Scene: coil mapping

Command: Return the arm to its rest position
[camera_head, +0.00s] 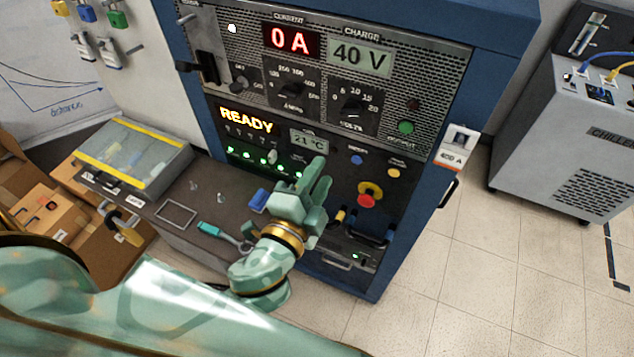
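My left arm comes in from the lower left, and its green gripper (317,182) is raised in front of the lower control panel of the blue power supply cabinet (505,28). The fingers point up toward the panel, near the "21 °C" display (309,141). I cannot tell whether they are parted, and I see nothing held between them. The hand hides part of the panel. My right gripper is not in view.
The cabinet shows "0 A", "40 V" and "READY". A red emergency button (367,200) is right of the hand. A grey bench (160,208) with a turquoise-handled tool (215,231) is at left. A chiller (565,140) stands at right. Floor (480,260) is clear between.

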